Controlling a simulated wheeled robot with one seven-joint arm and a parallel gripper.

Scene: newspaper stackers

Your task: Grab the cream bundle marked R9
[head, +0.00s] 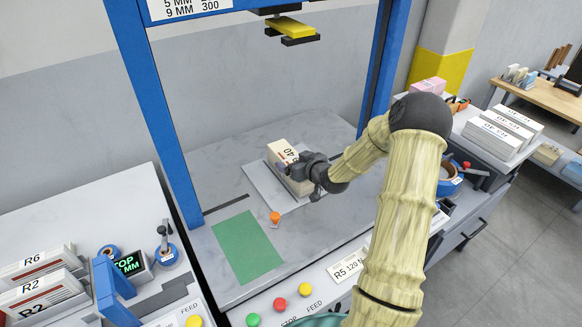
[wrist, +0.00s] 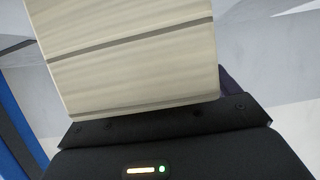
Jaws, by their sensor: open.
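A cream bundle (head: 282,151) stands on a pale plate (head: 258,181) in the middle of the grey bench. The mark on its top looks like "40" from here, and I cannot read R9 on it. My gripper (head: 303,174) is open at the bundle's near right side, partly covering it. In the wrist view the bundle (wrist: 130,60) fills the upper middle, close in front of the dark gripper body. A dark finger part shows at its right edge. I cannot tell whether the fingers touch it.
A blue frame (head: 155,95) with a yellow press part (head: 290,28) overhead surrounds the bench. A green mat (head: 247,246) and small orange item (head: 275,217) lie nearer. Bundles marked R6 (head: 35,262) and R2 (head: 38,298) lie left. More pale bundles (head: 500,135) lie right.

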